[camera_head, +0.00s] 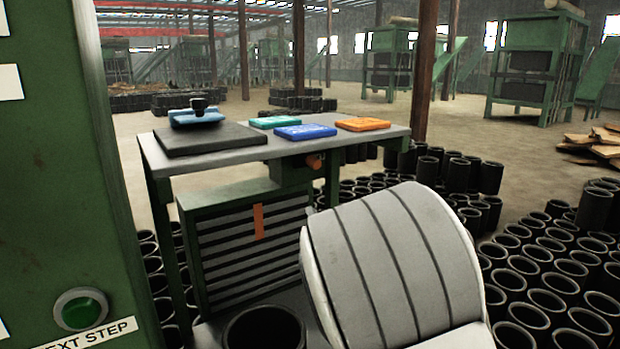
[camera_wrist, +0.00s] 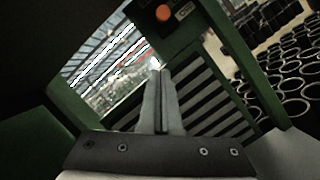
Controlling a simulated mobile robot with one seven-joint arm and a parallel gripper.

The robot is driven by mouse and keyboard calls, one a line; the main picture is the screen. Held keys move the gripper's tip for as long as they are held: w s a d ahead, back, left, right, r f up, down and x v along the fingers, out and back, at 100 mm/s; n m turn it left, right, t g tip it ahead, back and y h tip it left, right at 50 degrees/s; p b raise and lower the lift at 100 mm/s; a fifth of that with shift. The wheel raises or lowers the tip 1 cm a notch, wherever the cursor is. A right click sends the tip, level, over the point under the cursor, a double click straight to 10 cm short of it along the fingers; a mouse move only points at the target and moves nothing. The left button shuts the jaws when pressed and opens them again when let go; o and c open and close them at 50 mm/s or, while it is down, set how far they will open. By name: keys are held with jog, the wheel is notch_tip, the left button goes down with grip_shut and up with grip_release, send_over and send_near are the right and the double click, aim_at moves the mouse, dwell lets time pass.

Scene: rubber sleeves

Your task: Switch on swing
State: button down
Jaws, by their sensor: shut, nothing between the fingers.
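An orange knob (camera_head: 314,160) sits on a green box under the right side of the grey-topped table (camera_head: 210,165). The knob also shows in the wrist view (camera_wrist: 163,13), at the top, with a small dark label beside it. My gripper (camera_wrist: 160,74) is shut and empty in the wrist view. Its fingertips point up toward the knob and appear apart from it, in front of the slatted panel. My gripper cannot be made out in the head view. No legible marking tells which control is the swing switch.
A slatted green cabinet (camera_head: 250,250) with an orange strip stands under the table. On top lie a black slab (camera_head: 210,139) and several coloured trays. A green machine (camera_head: 60,150) with a green button (camera_head: 81,309) is close at left. Black sleeves (camera_head: 545,285) crowd the right floor.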

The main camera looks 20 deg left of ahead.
aim_at(312, 166)
jog(key=w+a+r, duration=0.2)
jog(key=w, duration=0.2)
jog(key=w+a+r+p, duration=0.1)
jog(key=w+r, duration=0.2)
jog(key=w, duration=0.2)
jog(key=shift+w+a+r, duration=0.2)
jog(key=shift+a+r, duration=0.05)
jog(key=shift+a, duration=0.1)
jog(key=shift+s+d+r+n+g+h+p, duration=0.15)
jog(key=shift+r+g+h+p, duration=0.35)
jog(key=shift+p, duration=0.35)
jog(key=shift+s+d+r+n+g+h+p, duration=0.15)
jog(key=shift+r+g+h+p, duration=0.15)
jog(key=shift+r+g+p, duration=0.35)
jog(key=shift+w+b, duration=0.1)
jog(key=shift+b, duration=0.25)
jog(key=shift+r, duration=0.25)
jog(key=shift+f, duration=0.1)
